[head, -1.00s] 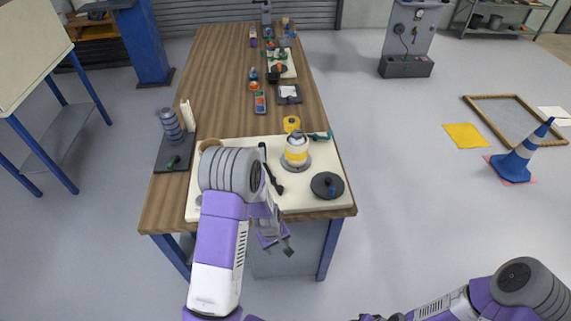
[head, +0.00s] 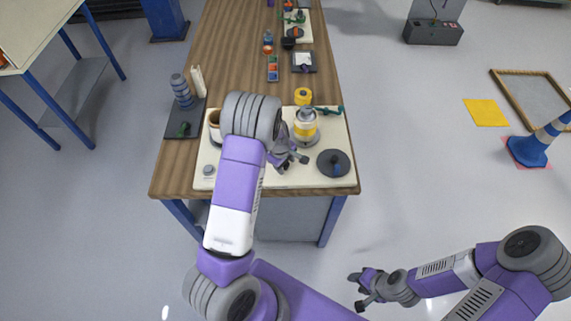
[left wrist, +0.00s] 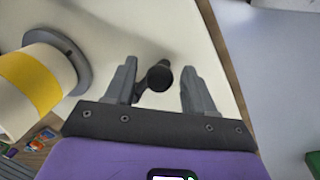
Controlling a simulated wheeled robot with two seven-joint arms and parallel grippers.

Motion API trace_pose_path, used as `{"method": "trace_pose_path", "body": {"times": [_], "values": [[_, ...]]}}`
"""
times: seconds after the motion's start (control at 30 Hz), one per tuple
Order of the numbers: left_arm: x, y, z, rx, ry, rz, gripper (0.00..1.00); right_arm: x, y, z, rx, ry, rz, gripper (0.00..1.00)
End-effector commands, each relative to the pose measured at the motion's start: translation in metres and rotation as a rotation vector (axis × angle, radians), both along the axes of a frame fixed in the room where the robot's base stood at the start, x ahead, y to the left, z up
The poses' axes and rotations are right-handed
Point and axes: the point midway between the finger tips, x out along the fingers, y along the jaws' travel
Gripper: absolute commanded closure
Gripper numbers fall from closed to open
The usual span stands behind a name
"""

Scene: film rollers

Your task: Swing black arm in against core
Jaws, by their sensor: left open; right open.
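The core (head: 306,127), a white cylinder with a yellow band, stands upright on a grey round base on the cream board (head: 240,180). It also shows at the left of the left wrist view (left wrist: 28,85). My left gripper (head: 294,164) is open, just in front of the core and low over the board. In the left wrist view the round dark end of the black arm (left wrist: 159,76) lies between the open fingers, with a gap to the right finger; contact with the left one is unclear. In the head view my gripper hides most of the black arm. My right gripper (head: 357,291) is open and empty, away from the table.
A yellow roll (head: 303,96) and a green-handled tool (head: 328,110) lie behind the core. A dark tray (head: 184,123) is at the left.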

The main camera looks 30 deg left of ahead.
Motion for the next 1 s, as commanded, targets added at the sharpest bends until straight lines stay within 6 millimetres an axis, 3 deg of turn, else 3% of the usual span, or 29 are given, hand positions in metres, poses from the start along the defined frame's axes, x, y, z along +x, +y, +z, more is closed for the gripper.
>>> {"method": "trace_pose_path", "body": {"times": [0.33, 0.7, 1.0], "values": [[0.0017, -0.0007, -0.0055, 0.0, -0.002, -0.001, 0.46, 0.0005, 0.0, -0.0004, 0.0, -0.001, 0.0, 0.57], [0.0015, -0.0006, -0.0053, 0.0, -0.002, -0.001, 1.0, 0.0005, 0.0, -0.0004, 0.0, -0.001, 0.0, 0.57], [0.0029, -0.0027, -0.0051, 0.0, -0.002, -0.014, 1.0, 0.0005, 0.0, -0.0008, 0.0, -0.001, 0.0, 0.57]]}}
